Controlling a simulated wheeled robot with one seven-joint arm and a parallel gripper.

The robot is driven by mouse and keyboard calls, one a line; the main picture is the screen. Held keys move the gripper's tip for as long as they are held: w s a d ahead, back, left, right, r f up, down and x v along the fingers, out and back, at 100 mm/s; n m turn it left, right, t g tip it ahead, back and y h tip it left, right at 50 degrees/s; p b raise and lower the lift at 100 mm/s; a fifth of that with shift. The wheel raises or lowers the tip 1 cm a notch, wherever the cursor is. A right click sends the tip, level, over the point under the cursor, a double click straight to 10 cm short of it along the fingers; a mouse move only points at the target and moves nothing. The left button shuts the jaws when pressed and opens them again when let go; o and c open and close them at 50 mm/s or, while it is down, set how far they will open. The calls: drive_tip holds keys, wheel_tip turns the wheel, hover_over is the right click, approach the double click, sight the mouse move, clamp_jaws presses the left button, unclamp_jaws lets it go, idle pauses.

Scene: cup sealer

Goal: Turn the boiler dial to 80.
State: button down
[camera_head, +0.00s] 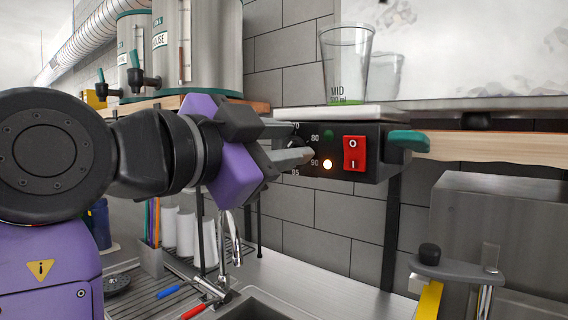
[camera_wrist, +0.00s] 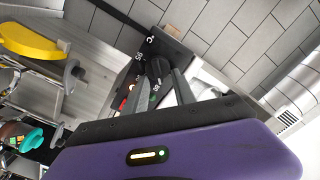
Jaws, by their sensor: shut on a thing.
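The boiler's black control box (camera_head: 375,155) hangs under a white slab, with 80 and 90 printed beside its dial and 95 lower down. The black dial (camera_head: 297,143) is mostly hidden behind my fingers in the head view. My gripper (camera_head: 302,148) is at the dial and shut on it, one grey finger pointing right between the 80 and 90 marks. In the wrist view, the dial (camera_wrist: 156,68) is dark and lies at my gripper's fingertips (camera_wrist: 168,74). I cannot tell which number the dial points to.
A teal lever (camera_head: 408,141) sticks out at the right. A clear cup (camera_head: 345,65) stands above the box. A sink and tap (camera_head: 228,235) are below.

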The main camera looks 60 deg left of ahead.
drive_tip(key=shift+d+f+m+b, duration=0.1)
drive_tip(key=shift+f+m+b, duration=0.1)
drive_tip(key=shift+m+b, duration=0.9)
drive_tip(key=shift+m, duration=0.5)
drive_tip(key=c, duration=1)
unclamp_jaws()
drive_tip(key=shift+c, duration=0.2)
drive_tip(key=b+v, duration=0.1)
drive_tip(key=v, duration=0.6)
drive_tip(key=shift+s+d, duration=0.15)
drive_tip(key=shift+s, duration=0.2)
drive_tip(key=shift+s, duration=0.1)
